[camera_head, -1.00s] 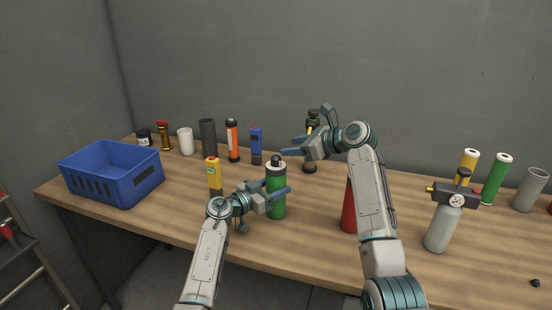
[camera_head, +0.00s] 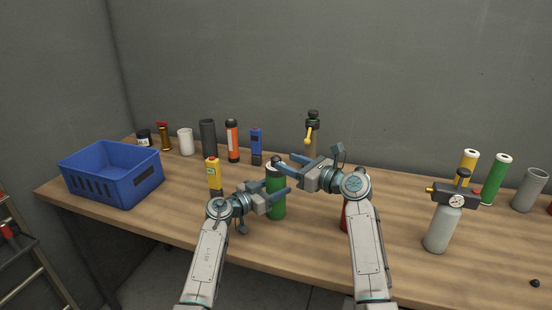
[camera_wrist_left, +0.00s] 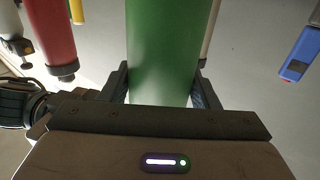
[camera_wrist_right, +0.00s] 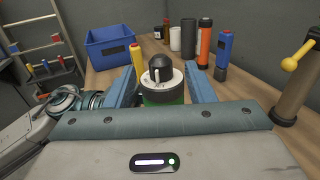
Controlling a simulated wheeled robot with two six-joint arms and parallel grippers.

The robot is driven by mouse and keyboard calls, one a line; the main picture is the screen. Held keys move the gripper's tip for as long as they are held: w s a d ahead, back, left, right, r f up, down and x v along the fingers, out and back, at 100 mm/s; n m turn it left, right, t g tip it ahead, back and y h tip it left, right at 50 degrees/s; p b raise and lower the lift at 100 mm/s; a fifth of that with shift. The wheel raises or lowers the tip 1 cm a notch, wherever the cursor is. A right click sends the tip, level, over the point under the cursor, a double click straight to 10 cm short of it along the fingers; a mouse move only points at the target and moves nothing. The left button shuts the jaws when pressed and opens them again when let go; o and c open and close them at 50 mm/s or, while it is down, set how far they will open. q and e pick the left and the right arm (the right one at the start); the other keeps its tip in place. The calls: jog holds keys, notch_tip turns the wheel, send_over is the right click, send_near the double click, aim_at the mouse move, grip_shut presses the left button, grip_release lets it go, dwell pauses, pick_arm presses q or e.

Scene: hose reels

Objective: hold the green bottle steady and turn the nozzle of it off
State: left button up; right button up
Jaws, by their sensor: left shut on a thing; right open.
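The green bottle (camera_head: 276,206) stands upright on the table. My left gripper (camera_head: 268,192) is shut on its body from the front left; in the left wrist view the green body (camera_wrist_left: 163,45) sits between both fingers. My right gripper (camera_head: 284,163) is open at the bottle's top. In the right wrist view, the bottle's pale cap (camera_wrist_right: 172,82) and black nozzle (camera_wrist_right: 156,67) lie between the spread fingers, with a gap visible at each side. The head view partly hides the nozzle behind the right fingers. I cannot tell its setting.
A yellow bottle (camera_head: 212,172) stands close left of the green one. A red bottle (camera_head: 345,217) is mostly behind my right forearm. A dark valve bottle with a yellow lever (camera_head: 309,135) stands behind. A blue crate (camera_head: 110,187) is left; a grey gauge bottle (camera_head: 440,232) is right.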

aim_at(276, 157)
jog(key=x, duration=0.5)
jog(key=shift+w+a, duration=0.15)
jog(key=shift+a, duration=0.05)
jog(key=c, duration=1)
jog(key=shift+o, duration=0.2)
jog(key=shift+m, duration=0.3)
jog(key=m+t+h, duration=0.2)
jog(key=t+h, duration=0.1)
jog(key=h, duration=0.1)
jog(key=shift+m+t, duration=0.3)
jog(key=shift+m, duration=0.1)
jog(key=shift+m+t+h, duration=0.4)
jog(key=shift+m+h, duration=0.1)
jog(key=shift+h, duration=0.1)
